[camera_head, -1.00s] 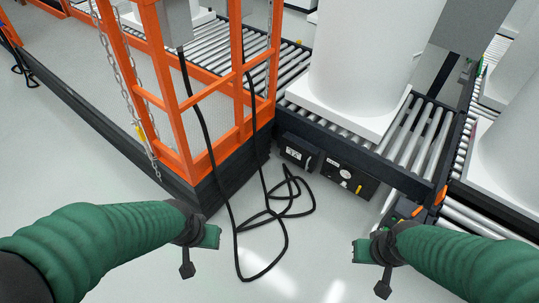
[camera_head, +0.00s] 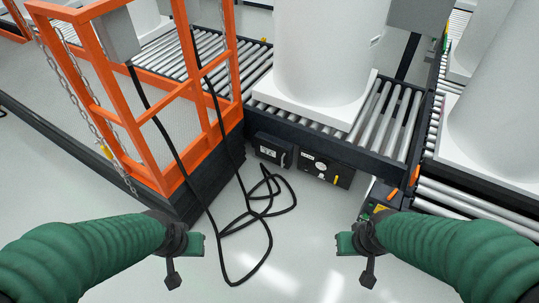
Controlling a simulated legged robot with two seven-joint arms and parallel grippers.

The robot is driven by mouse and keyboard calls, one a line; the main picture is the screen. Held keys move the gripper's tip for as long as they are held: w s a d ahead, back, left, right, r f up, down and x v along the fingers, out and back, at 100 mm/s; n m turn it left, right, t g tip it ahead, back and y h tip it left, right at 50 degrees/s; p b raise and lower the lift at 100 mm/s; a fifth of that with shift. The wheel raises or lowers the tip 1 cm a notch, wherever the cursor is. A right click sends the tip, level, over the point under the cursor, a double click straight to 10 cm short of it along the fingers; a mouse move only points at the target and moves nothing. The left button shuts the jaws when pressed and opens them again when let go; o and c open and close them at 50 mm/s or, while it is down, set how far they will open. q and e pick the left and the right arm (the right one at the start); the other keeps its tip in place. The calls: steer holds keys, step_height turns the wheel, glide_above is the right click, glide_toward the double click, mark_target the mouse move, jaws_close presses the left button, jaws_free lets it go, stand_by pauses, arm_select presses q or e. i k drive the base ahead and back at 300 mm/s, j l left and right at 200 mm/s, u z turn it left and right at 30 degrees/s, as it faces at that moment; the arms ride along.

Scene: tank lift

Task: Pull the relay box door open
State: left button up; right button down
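A small black box (camera_head: 273,150) with a pale label is mounted low on the side of the roller conveyor. It looks like the relay box, and its front appears closed. A wider black panel (camera_head: 326,170) with a round dial and a yellow part is beside it on the right. My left gripper (camera_head: 187,258) is in the lower left, in front of the orange-railed platform. My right gripper (camera_head: 356,258) is in the lower right, over the floor. Both appear empty and well apart from the box. Their finger opening is unclear.
A black cable (camera_head: 268,243) hangs from the orange railing (camera_head: 158,110) and loops on the floor below the box. White tanks (camera_head: 325,45) stand on the roller conveyor (camera_head: 385,115).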

mark_target(276, 154)
steer(key=i+l+z, duration=0.15)
steer(key=i+z, duration=0.15)
steer(key=i, duration=0.4)
steer(key=i+z, duration=0.25)
steer(key=i, duration=0.45)
steer(key=i+j+z, duration=0.3)
steer(key=i, duration=0.4)
steer(key=l, duration=0.1)
